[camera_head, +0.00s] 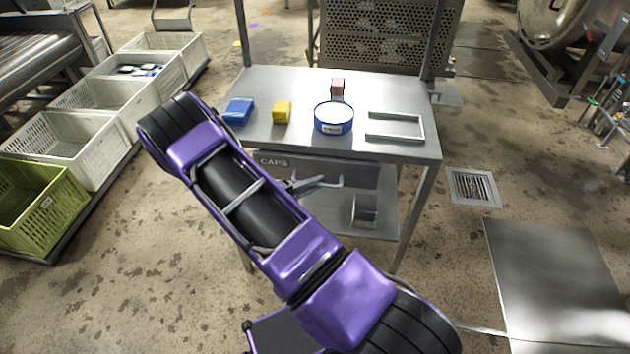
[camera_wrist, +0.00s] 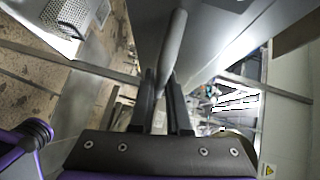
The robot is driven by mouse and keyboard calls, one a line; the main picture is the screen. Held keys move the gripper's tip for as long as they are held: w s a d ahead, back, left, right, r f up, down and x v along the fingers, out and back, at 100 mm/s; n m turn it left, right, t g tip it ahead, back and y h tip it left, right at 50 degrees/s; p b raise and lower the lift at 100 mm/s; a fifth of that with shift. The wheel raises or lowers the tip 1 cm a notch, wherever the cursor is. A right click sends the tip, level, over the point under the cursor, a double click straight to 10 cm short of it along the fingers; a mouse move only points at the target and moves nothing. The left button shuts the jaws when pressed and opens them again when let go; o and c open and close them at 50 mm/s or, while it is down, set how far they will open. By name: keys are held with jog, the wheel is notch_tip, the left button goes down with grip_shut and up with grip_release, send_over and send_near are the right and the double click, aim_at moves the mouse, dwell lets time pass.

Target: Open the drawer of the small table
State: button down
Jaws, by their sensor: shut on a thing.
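The small metal table (camera_head: 386,92) stands ahead of me. Its grey drawer (camera_head: 355,174), labelled CAPS, sits under the tabletop, and its front looks close to the table's front edge. The bar handle (camera_head: 330,182) shows on the drawer front. My purple arm covers the drawer's left part. My gripper (camera_head: 292,185) is at the left part of the handle, mostly hidden behind the arm. In the wrist view, my gripper (camera_wrist: 163,82) has both dark fingers closed around the handle (camera_wrist: 174,42), which runs up between them.
On the tabletop are a blue box (camera_head: 238,110), a yellow box (camera_head: 282,111), a red box (camera_head: 338,86), a blue round tin (camera_head: 333,118) and a metal frame (camera_head: 396,137). White crates (camera_head: 68,144) and a green crate (camera_head: 40,205) stand left.

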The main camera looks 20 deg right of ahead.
jog(key=s+a+p, duration=0.3)
jog(key=s+a, duration=0.7)
jog(key=s, duration=0.5)
jog(key=shift+a+p, duration=0.15)
jog(key=shift+p, duration=0.2)
jog(key=c, duration=0.9)
grip_release()
jog(key=v, duration=1.7)
jog(key=shift+s+a+r, duration=0.1)
jog(key=shift+a, duration=0.05)
